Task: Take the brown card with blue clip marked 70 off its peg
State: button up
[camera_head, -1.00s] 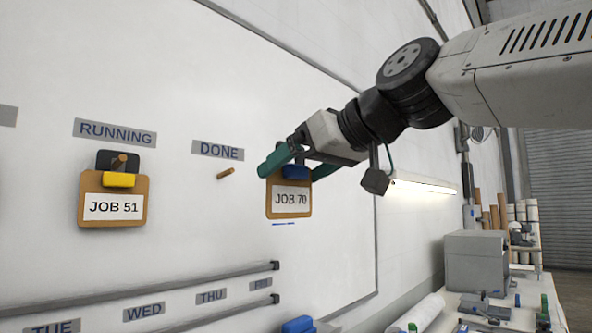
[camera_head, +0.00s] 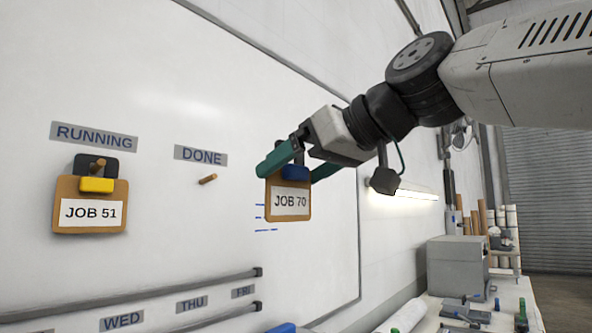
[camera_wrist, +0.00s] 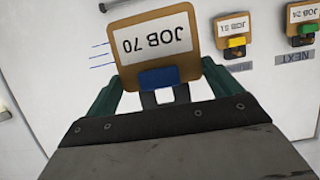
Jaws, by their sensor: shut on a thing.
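The brown card marked JOB 70 (camera_head: 290,201) hangs upright below its blue clip (camera_head: 295,173), in front of the whiteboard. My gripper (camera_head: 291,172) has its green fingers on either side of the blue clip and is shut on it. The card looks clear of the board. In the wrist view the card (camera_wrist: 155,37) shows upside down, with the clip (camera_wrist: 159,77) between the fingers. The wooden peg (camera_head: 208,179) under the DONE label (camera_head: 201,155) is bare, to the left of the card. My fingers hide the clip's sides.
The JOB 51 card (camera_head: 91,213) with a yellow clip hangs on its peg under RUNNING (camera_head: 97,137). The wrist view also shows a green-clipped card (camera_wrist: 304,15). Rails (camera_head: 130,292) cross the lower board. A cluttered bench with a grey box (camera_head: 457,266) stands at right.

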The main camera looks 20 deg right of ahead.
jog(key=shift+s+d, duration=0.55)
jog(key=shift+s, duration=0.3)
jog(key=shift+s+d, duration=0.55)
jog(key=shift+s, duration=0.25)
jog(key=shift+s+d, duration=0.55)
jog(key=shift+s, duration=0.3)
